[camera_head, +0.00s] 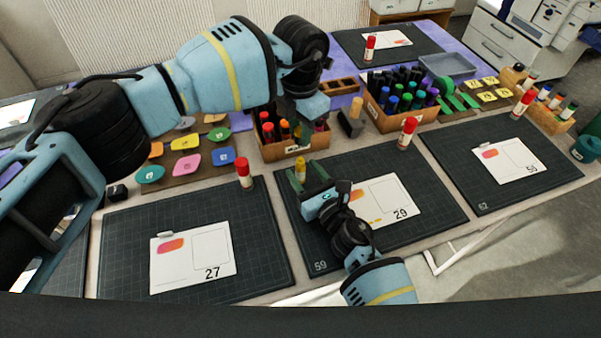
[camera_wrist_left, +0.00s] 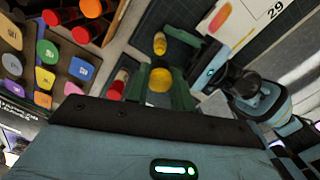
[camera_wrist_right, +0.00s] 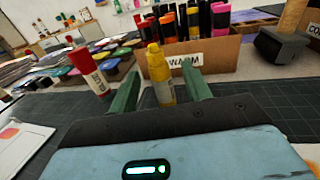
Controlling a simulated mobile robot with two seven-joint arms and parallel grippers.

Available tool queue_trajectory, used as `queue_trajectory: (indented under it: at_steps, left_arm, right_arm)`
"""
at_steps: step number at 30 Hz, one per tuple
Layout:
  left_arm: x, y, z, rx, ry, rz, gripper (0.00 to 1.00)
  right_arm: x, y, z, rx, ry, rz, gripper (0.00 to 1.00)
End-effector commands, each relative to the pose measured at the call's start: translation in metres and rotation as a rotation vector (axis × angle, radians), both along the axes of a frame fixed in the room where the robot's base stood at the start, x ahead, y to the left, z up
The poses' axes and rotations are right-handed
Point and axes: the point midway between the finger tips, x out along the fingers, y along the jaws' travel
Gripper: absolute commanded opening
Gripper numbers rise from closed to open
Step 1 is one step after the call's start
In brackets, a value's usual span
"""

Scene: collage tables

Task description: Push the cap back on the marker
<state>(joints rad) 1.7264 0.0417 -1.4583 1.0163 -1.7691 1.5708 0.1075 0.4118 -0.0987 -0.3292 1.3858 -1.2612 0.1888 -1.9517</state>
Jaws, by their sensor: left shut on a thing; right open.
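A yellow marker (camera_head: 300,170) stands upright at the far left corner of the mat numbered 59. In the right wrist view the marker (camera_wrist_right: 160,85) has a pale label and a narrower yellow top. It stands between the two green fingers of my right gripper (camera_head: 308,180), which is open around it. My left gripper (camera_head: 312,106) is above and behind, near the warm marker box. In the left wrist view it is shut on a yellow cap (camera_wrist_left: 159,80), apart from the marker (camera_wrist_left: 160,43). The cap is hidden in the head view.
A red-capped marker (camera_head: 244,173) stands to the left, another (camera_head: 408,132) to the right. The warm marker box (camera_head: 285,151) is behind the yellow marker. Sheet 29 (camera_head: 378,202) lies on the mat.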

Motion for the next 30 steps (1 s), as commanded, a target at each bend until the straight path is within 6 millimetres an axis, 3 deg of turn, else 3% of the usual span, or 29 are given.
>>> queue_trajectory:
  at_steps: [1, 11, 20, 30]
  left_arm:
    - [0.000, 0.000, 0.000, 0.000, 0.000, 0.000, 0.03]
    - [0.000, 0.000, 0.000, 0.000, 0.000, 0.000, 0.03]
    - [0.000, 0.000, -0.004, 0.000, 0.001, 0.000, 0.03]
    - [0.000, 0.000, -0.045, -0.001, 0.001, -0.001, 0.03]
  right_arm:
    - [0.000, 0.000, 0.000, 0.000, 0.000, 0.000, 0.44]
    - [0.000, 0.000, 0.000, 0.000, 0.000, 0.000, 0.01]
    - [0.000, 0.000, 0.000, 0.000, 0.000, 0.000, 0.00]
    - [0.000, 0.000, 0.000, 0.000, 0.000, 0.000, 0.00]
